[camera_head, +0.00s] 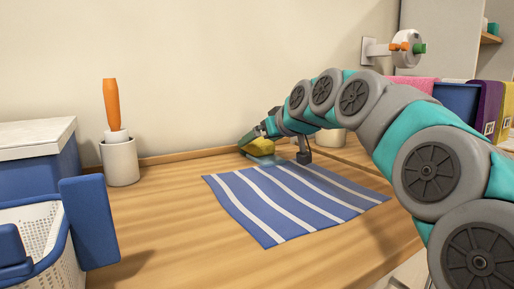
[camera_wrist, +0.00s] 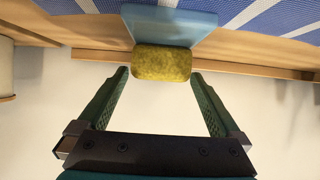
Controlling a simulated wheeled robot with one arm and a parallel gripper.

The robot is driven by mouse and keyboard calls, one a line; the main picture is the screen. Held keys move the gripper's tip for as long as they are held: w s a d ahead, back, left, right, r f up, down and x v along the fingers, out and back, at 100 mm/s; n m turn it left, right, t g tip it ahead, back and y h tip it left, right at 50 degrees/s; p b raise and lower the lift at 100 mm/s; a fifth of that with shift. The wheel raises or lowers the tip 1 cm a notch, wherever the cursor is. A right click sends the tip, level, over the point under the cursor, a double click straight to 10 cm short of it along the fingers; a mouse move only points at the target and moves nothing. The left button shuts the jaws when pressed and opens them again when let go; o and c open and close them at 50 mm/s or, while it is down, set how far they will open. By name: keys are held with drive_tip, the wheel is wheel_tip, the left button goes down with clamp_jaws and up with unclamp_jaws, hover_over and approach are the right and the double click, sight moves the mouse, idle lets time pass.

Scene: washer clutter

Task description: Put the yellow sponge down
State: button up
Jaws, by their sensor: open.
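The yellow sponge (camera_head: 262,146) is at the back of the wooden counter, near the wall. It appears to rest on a flat light blue piece (camera_head: 262,159); exact contact is hard to tell. In the wrist view the sponge (camera_wrist: 161,63) lies against the blue piece (camera_wrist: 170,22), with its near edge between my fingertips. My gripper (camera_wrist: 159,76) is open, with a narrow gap on each side of the sponge. In the head view my gripper (camera_head: 252,139) reaches the sponge from above and partly covers it.
A blue and white striped cloth (camera_head: 295,200) lies in front of the sponge. A white cup (camera_head: 120,163) with an orange-handled tool (camera_head: 111,103) stands left. A white basket (camera_head: 40,245) and a white-lidded blue box (camera_head: 35,175) are further left. Bare counter (camera_head: 185,180) lies between.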

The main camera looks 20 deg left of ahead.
drive_tip(key=shift+c, duration=0.2)
drive_tip(key=c, duration=1.4)
drive_tip(key=shift+o, duration=0.2)
drive_tip(key=shift+r, duration=0.1)
